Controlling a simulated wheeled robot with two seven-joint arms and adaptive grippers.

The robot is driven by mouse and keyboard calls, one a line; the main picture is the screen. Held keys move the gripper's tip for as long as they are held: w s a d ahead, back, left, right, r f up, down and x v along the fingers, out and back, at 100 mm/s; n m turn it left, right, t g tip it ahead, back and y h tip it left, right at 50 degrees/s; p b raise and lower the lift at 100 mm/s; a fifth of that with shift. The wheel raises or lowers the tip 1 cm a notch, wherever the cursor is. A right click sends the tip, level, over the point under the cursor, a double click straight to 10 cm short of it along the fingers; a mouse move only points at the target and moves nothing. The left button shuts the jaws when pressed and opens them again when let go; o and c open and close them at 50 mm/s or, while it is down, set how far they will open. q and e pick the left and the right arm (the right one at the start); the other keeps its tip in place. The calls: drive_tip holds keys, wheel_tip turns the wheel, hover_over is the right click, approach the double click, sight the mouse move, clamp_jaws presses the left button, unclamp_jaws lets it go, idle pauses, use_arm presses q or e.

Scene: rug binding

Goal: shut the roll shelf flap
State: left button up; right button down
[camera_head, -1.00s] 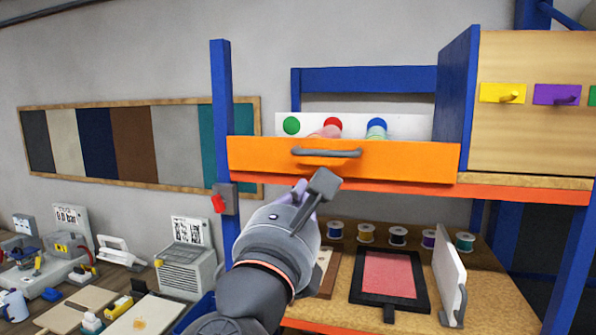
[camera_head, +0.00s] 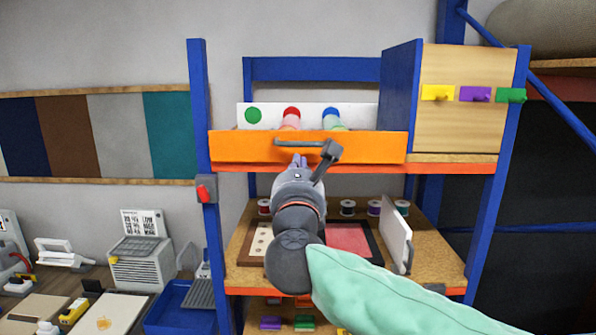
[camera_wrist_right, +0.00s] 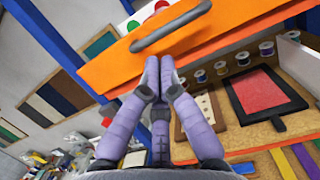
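The roll shelf flap (camera_head: 370,148) is a wide orange panel with a grey bar handle (camera_head: 300,143), along the front of the upper shelf. The rolls show above its top edge; I cannot tell its exact tilt. My right gripper (camera_head: 298,160) reaches up in front of the flap, below the handle. In the right wrist view, the lavender fingers (camera_wrist_right: 160,62) are together with nothing seen between them. Their tips overlap the lower part of the orange flap (camera_wrist_right: 110,70), below its handle (camera_wrist_right: 170,27); contact is unclear. My left gripper is out of view.
Rolls with green, red (camera_head: 291,114) and blue (camera_head: 332,117) ends lie behind the flap. Blue posts (camera_head: 200,105) frame the rack. Below are thread spools (camera_head: 347,207) and a white upright panel (camera_head: 396,234). A red switch (camera_head: 204,192) sits on the left post.

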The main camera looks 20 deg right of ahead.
sight(301, 146)
drive_tip(key=x, duration=0.2)
drive_tip(key=p+x, duration=0.1)
drive_tip(key=x, duration=0.1)
drive_tip(key=shift+w+d, duration=0.2)
drive_tip(key=shift+d, duration=0.1)
drive_tip(key=shift+w+r+p, duration=0.15)
drive_tip(key=shift+w+p, duration=0.2)
drive_tip(key=shift+w, duration=0.25)
drive_tip(key=shift+d, duration=0.1)
drive_tip(key=shift+w, duration=0.1)
drive_tip(key=shift+w+b, duration=0.25)
drive_tip(key=shift+b, duration=0.2)
drive_tip(key=shift+d+r, duration=0.1)
drive_tip(key=shift+r, duration=0.15)
drive_tip(key=shift+s+r, duration=0.1)
drive_tip(key=shift+r, duration=0.1)
